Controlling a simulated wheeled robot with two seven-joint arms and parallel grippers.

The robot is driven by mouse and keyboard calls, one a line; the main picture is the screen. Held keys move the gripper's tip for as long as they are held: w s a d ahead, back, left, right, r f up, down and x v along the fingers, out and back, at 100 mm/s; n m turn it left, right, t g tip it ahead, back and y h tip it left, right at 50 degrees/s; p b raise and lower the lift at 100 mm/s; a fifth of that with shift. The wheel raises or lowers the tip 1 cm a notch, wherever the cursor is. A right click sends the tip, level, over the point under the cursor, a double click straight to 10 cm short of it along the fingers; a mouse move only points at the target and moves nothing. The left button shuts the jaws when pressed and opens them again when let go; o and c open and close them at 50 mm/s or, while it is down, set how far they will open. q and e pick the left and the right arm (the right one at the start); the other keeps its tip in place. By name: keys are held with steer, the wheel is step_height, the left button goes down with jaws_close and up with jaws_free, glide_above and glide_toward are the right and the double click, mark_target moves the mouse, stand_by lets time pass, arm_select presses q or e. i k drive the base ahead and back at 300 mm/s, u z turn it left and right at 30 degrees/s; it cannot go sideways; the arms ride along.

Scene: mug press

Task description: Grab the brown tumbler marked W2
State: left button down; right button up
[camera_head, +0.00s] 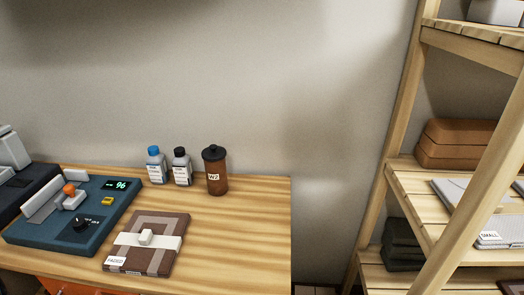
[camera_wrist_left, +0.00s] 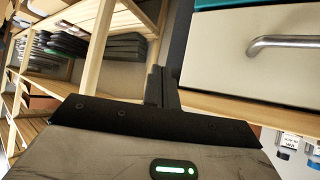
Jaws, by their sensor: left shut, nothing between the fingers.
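The brown tumbler marked W2 (camera_head: 215,173) stands upright on the wooden table (camera_head: 235,235), near its back right part. It has a black lid and a white label reading W2. Neither gripper shows in the head view. In the left wrist view my left gripper (camera_wrist_left: 160,85) is shut with nothing in it. The tumbler is not visible in that view. My right gripper is in neither view.
A blue-capped bottle (camera_head: 155,165) and a black-capped bottle (camera_head: 181,167) stand left of the tumbler. The table's right part is clear. A wooden shelf (camera_head: 425,190) stands at right.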

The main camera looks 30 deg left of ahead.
mark_target(215, 172)
steer(key=u, duration=1.25)
steer(key=k, duration=1.2)
steer(key=u, duration=1.1)
steer(key=i, duration=1.6)
steer(key=z, duration=0.55)
